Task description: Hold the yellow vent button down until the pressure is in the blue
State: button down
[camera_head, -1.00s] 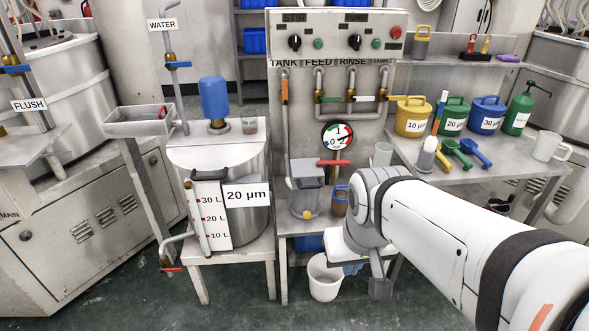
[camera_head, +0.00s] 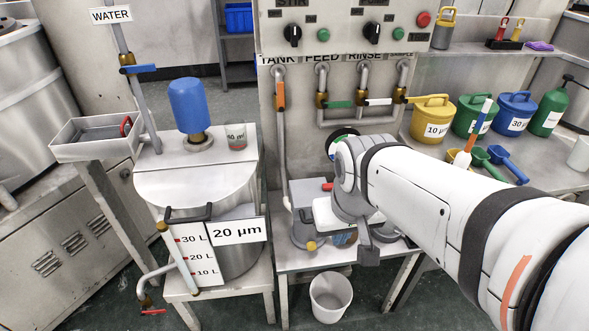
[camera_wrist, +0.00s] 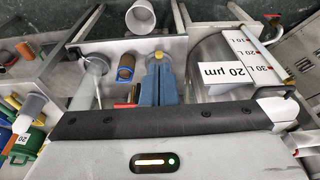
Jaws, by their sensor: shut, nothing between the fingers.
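The yellow vent button (camera_head: 311,246) is low on the front of a grey lidded pot (camera_head: 299,226) on the small bench. My gripper's white body covers the pot's right part in the head view, and I cannot make out its fingertips there. In the wrist view my gripper (camera_wrist: 158,58) shows as blue fingers, shut and empty, over the bench. I cannot tell whether they touch the button. The pressure gauge (camera_head: 331,144) is behind my arm with only its left edge showing, so its needle is hidden.
A tank labelled 20 µm (camera_head: 240,262) stands left of the pot. A brown jar (camera_wrist: 125,68) stands close beside my fingers. A white bucket (camera_head: 331,297) is on the floor below. A red valve handle (camera_head: 327,187) is above the pot. Coloured pails stand on the right bench.

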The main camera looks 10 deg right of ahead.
jog(key=shift+d, duration=0.2)
jog(key=w+d+f+m+g+y+b, duration=0.1)
jog(key=w+f+m+y+b, duration=0.35)
jog(key=f, duration=0.45)
jog(key=w+d+f+m+g+y+b, duration=0.1)
jog(key=w+d+f+m+y+b, duration=0.15)
jog(key=f+m+b, duration=0.5)
jog(key=w+d+f+m+t+y+b, duration=0.1)
jog(key=w+d+f+m+t+b, duration=0.1)
jog(key=d+f+m, duration=0.3)
jog(key=w+d+f+m+t+y+b, duration=0.1)
jog(key=w+d+f+m+t, duration=0.3)
jog(key=f+m, duration=0.5)
jog(key=shift+w+d+f+t+b, duration=0.15)
jog(key=shift+d+f+t+b, duration=0.25)
jog(key=shift+d+t+b, duration=0.4)
